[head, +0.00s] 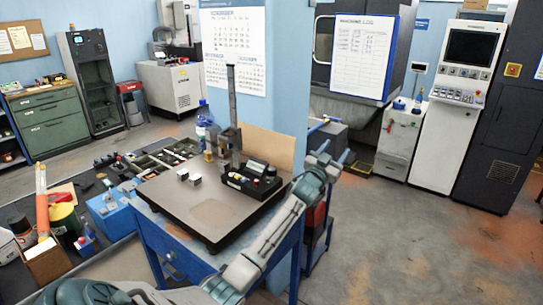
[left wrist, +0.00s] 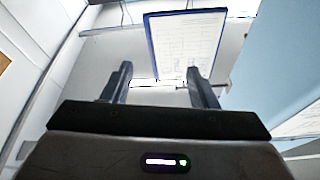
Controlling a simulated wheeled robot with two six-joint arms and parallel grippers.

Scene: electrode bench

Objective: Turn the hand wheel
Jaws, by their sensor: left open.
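I cannot make out a hand wheel for certain in either view. A small dark handle-like part shows on the white cabinet (head: 401,142) at the right, too small to tell what it is. My left gripper (head: 337,152) is raised just past the right edge of the bench, pointing away toward the machine. In the left wrist view its two fingers (left wrist: 160,82) stand wide apart with nothing between them. Beyond them is a blue-edged sheet (left wrist: 186,45). My right gripper is in neither view.
A dark surface plate (head: 165,212) on a blue bench carries a black instrument (head: 252,180) and a tall column (head: 232,110). A blue pillar (head: 287,75) stands behind it. A white control console (head: 462,100) stands at the right. The floor (head: 400,235) right of the bench is clear.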

